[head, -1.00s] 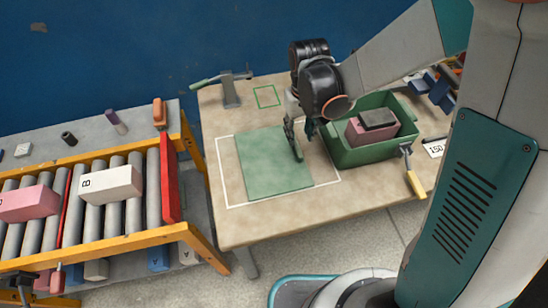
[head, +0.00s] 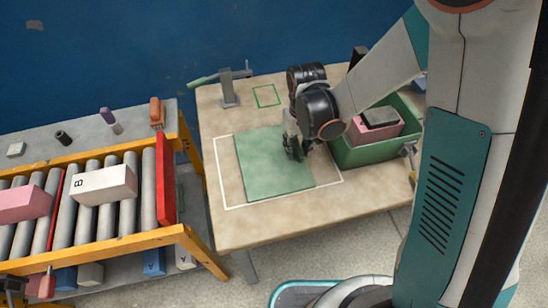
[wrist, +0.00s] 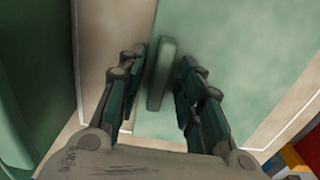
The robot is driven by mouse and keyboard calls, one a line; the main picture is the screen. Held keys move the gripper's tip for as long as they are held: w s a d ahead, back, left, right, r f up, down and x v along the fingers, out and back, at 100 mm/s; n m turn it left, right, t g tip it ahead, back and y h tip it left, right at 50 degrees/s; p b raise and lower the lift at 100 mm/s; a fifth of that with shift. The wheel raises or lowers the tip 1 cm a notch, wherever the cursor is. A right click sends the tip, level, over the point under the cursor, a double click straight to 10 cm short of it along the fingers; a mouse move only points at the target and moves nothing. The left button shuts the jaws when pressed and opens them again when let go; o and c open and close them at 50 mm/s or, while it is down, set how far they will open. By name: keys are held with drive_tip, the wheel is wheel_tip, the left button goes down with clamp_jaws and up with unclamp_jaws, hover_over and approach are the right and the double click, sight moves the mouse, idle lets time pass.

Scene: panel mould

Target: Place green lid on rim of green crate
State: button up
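The green lid (head: 262,175) is a flat square panel lying on the table inside a white outline. Its raised bar handle (wrist: 160,75) stands near its right edge in the head view. My gripper (head: 293,150) is low over that edge. In the wrist view my gripper (wrist: 162,88) is open, with one finger on each side of the handle and narrow gaps visible. The green crate (head: 372,157) stands just right of the lid, holding a pink block (head: 375,132) with a dark grey block (head: 380,117) on top. My arm hides part of the crate's far left side.
A toggle clamp with a green handle (head: 222,77) stands at the table's back left, beside a small green outline (head: 266,96). Another clamp (head: 408,150) sits at the crate's front right. A roller conveyor (head: 105,215) with blocks lies left of the table (head: 250,228).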

clamp_jaws()
